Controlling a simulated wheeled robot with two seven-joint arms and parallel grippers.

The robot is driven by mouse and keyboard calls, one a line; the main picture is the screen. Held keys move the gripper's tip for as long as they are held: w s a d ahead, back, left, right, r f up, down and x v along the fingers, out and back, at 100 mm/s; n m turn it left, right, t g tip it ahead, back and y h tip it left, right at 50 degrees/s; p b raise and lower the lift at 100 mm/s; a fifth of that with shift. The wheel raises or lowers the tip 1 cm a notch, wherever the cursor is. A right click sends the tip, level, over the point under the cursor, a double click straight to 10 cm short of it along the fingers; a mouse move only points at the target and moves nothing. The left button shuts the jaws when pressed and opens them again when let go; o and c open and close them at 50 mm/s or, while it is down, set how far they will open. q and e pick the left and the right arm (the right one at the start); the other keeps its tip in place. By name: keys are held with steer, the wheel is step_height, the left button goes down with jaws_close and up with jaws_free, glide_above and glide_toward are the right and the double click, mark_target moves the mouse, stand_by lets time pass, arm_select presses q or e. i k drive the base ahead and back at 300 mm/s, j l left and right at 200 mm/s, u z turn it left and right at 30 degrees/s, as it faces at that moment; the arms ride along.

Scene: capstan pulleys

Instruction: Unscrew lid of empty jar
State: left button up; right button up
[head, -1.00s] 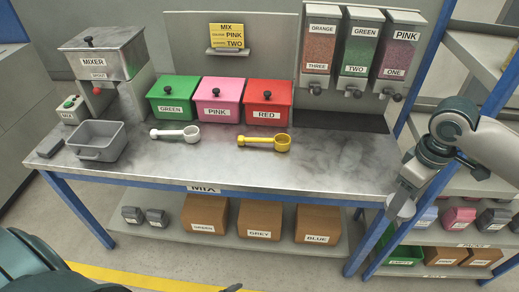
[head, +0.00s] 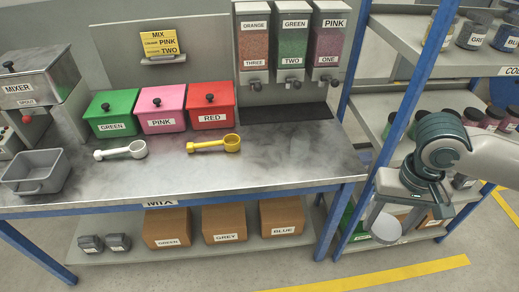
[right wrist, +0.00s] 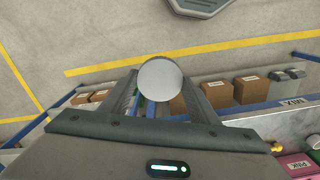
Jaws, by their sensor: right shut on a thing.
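My right gripper (head: 390,218) is at the right of the head view, in front of the blue-framed shelf rack. It is shut on a round, pale grey thing (head: 386,230), which looks like the jar. In the right wrist view this thing (right wrist: 160,79) shows as a plain disc between the two fingers (right wrist: 160,92). I cannot tell whether the disc is the lid or the jar's base, and its sides are mostly hidden. My left gripper is not in view.
The steel workbench (head: 270,165) holds a grey tray (head: 35,172), green, pink and red bins, a white scoop (head: 120,150) and a yellow scoop (head: 214,144). Several jars stand on the rack (head: 405,102). The bench front is clear. Cardboard boxes sit below.

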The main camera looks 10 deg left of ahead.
mark_target(300, 144)
steer(key=u, duration=1.65)
steer(key=i+l, duration=0.2)
steer(key=i, duration=0.35)
steer(key=i+l+u, duration=0.1)
steer(key=i, duration=0.4)
